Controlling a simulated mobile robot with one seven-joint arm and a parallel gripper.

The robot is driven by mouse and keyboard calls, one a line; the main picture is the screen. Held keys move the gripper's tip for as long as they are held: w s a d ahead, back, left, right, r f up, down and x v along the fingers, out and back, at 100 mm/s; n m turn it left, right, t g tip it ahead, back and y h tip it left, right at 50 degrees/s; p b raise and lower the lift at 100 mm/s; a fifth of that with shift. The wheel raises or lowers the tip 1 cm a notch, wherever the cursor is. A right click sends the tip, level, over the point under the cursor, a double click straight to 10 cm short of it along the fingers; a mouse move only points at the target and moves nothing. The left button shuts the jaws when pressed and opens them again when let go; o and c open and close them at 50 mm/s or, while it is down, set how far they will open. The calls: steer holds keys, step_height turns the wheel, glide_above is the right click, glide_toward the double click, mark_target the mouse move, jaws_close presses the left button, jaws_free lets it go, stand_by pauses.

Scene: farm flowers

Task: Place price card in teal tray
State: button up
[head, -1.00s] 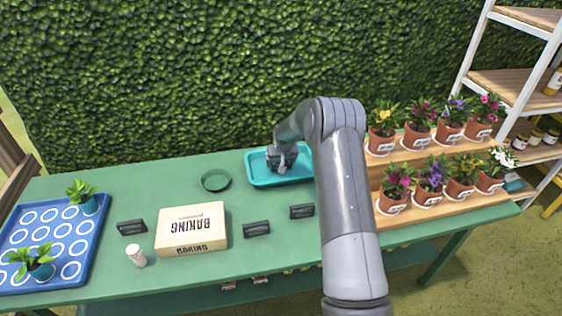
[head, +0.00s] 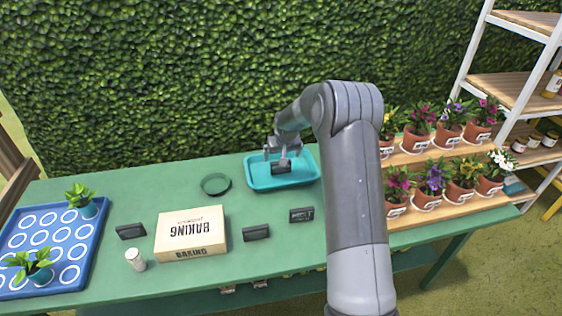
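The teal tray (head: 262,183) lies at the back of the green table. The fingers look clear of the card, though the small size makes contact hard to judge. Three more dark cards stand on the table: one at the left (head: 131,231), one in the middle (head: 256,233) and one nearer the tray (head: 301,214).
A baking box (head: 190,233), a white shaker (head: 135,259) and a dark green ring dish (head: 215,184) stand on the table. A blue tray (head: 92,246) with two plants is at left. A wooden tiered stand (head: 457,203) with potted flowers is at right.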

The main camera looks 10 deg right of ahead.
steer(key=s+a+r, duration=0.2)
steer(key=s+r, duration=2)
steer(key=r, duration=0.2)
steer(key=s+a+r+t, duration=0.1)
steer(key=s+r, duration=0.1)
steer(key=s, duration=2.4)
steer(key=shift+s+a, duration=0.25)
steer(key=shift+s, duration=0.1)
steer(key=shift+o, duration=0.2)
steer(key=shift+w, duration=0.15)
